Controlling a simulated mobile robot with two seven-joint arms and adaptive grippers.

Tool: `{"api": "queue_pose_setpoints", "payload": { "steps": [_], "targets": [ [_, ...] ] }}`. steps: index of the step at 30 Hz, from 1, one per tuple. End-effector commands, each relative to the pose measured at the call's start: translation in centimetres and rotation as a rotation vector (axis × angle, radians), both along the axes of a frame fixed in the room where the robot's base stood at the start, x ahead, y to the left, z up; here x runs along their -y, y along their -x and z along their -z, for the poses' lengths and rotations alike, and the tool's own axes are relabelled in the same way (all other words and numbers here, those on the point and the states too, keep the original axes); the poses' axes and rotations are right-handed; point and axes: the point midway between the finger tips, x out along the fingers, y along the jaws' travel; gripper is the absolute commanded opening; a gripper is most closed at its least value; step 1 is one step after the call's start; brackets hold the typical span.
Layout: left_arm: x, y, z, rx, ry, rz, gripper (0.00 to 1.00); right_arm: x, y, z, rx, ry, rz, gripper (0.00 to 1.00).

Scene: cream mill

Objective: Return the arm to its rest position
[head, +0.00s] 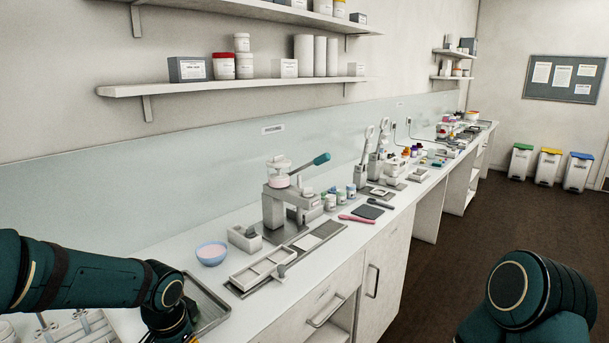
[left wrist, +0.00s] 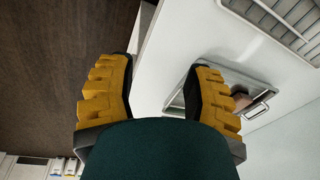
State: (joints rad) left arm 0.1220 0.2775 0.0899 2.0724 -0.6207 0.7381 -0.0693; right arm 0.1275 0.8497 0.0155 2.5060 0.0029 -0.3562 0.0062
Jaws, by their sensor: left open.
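My left arm comes in from the left in the head view, bent down at the front left of the counter (head: 135,254). Its gripper (head: 182,337) is mostly cut off by the bottom edge, beside a grey metal tray (head: 215,310). In the left wrist view the two yellow-padded fingers of the left gripper (left wrist: 160,85) stand wide apart with nothing between them. A dark green part of my arm lies at the bottom there. In the head view a dark green part of my right arm shows at bottom right; its gripper is out of frame.
A pink-filled bowl (head: 212,254), a divided tray (head: 263,268) and a lever press (head: 288,205) stand right of my left arm. A rack (head: 78,328) is at bottom left. Shelves (head: 235,86) hang above. The floor (head: 455,262) right of the counter is clear.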

Motion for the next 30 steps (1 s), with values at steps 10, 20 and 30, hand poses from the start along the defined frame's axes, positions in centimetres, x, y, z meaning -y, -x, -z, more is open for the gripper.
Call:
{"api": "queue_pose_setpoints", "payload": {
  "steps": [10,20,30],
  "targets": [
    [11.6,5.8,15.4,-0.079,0.390,-0.225,0.51,0.0,-0.1,0.1,0.001,0.000,0.000,1.00],
    [14.8,12.7,22.9,-0.087,0.461,-0.544,0.51,0.0,-0.1,0.1,0.001,0.000,0.000,1.00],
    [14.8,13.4,23.4,-0.080,0.455,-0.578,0.51,0.0,-0.1,0.0,0.001,0.000,0.000,1.00]
  ]
}}
